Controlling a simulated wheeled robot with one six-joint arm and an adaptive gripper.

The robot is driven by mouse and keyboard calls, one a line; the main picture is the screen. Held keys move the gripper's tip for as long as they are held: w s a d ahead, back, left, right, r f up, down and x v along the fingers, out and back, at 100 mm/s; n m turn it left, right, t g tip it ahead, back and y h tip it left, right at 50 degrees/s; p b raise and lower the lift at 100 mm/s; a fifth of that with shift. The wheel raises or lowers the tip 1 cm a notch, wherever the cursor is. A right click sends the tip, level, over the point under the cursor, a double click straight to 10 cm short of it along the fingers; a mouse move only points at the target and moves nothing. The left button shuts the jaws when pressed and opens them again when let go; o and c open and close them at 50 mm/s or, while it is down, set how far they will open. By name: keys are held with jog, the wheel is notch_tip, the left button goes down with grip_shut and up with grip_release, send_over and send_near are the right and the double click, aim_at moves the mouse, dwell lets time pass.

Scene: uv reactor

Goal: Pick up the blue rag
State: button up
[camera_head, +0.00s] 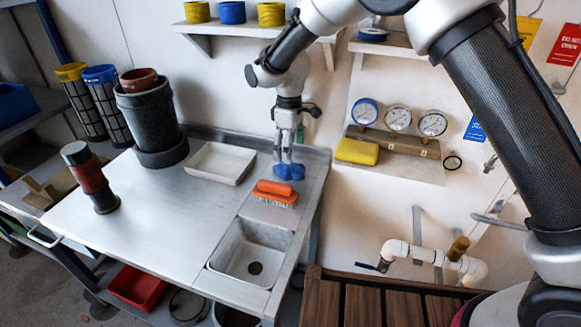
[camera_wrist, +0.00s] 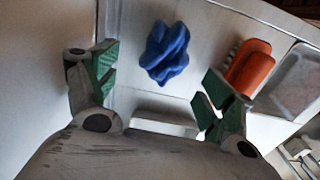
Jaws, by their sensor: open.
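The blue rag (camera_head: 289,170) lies crumpled on the metal worktop near its back right corner, behind an orange brush. It also shows in the wrist view (camera_wrist: 165,53), beyond and between the two fingers. My gripper (camera_head: 286,155) points down just above the rag in the head view. In the wrist view my gripper (camera_wrist: 153,88) is open and empty, with green pads on both fingers. The rag appears apart from both fingers; the exact height gap is hard to tell.
The orange brush (camera_head: 274,192) lies close in front of the rag. A sink basin (camera_head: 252,252) is nearer, and a white tray (camera_head: 219,163) lies to the left. A dark cylinder (camera_head: 151,120) stands farther left. The wall with gauges (camera_head: 398,119) is at right.

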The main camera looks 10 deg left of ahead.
aim_at(290, 166)
jog(key=f, duration=0.6)
jog(key=shift+s+f, duration=0.3)
jog(key=shift+s, duration=0.1)
jog(key=c, duration=1.1)
